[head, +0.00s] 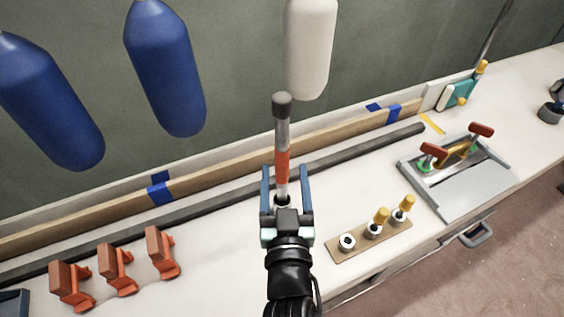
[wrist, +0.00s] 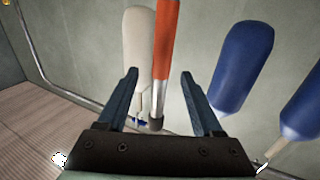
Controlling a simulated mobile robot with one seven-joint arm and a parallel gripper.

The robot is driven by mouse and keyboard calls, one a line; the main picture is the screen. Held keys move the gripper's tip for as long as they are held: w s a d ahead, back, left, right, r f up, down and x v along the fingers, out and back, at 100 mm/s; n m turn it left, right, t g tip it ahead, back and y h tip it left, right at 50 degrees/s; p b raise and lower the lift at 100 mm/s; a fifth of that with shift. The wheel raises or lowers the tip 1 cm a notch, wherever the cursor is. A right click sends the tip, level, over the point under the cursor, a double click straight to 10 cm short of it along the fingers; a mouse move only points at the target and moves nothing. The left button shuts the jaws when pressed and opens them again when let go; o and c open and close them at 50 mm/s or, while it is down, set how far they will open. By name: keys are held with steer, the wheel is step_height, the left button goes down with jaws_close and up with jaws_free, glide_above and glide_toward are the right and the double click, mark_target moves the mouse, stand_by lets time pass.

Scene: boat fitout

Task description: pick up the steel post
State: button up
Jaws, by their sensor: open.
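The steel post (head: 282,135) is grey with an orange-red band and a dark cap. In the head view it appears upright, its lower end at a small pale and dark fitting. In the wrist view the post (wrist: 163,50) runs from the top edge to its dark end, with the orange part at the top. My gripper (head: 285,170) is open, one blue finger on each side of the post with visible gaps. In the wrist view the gripper (wrist: 160,71) also frames the post. I cannot tell whether the post is fully between the fingers in depth.
Blue fenders (head: 165,70) and a white fender (head: 309,45) hang behind. Orange clamps (head: 115,268) stand left on the white bench. A wooden holder (head: 350,249) with yellow-handled pieces and a grey tray (head: 465,190) lie right. A long dark bar (head: 215,200) runs behind.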

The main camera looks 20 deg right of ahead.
mark_target(282, 158)
steer(key=shift+p+x, duration=0.65)
steer(key=shift+x, duration=2.15)
steer(key=shift+a+r, duration=0.1)
steer(key=shift+a, duration=0.05)
jaws_close()
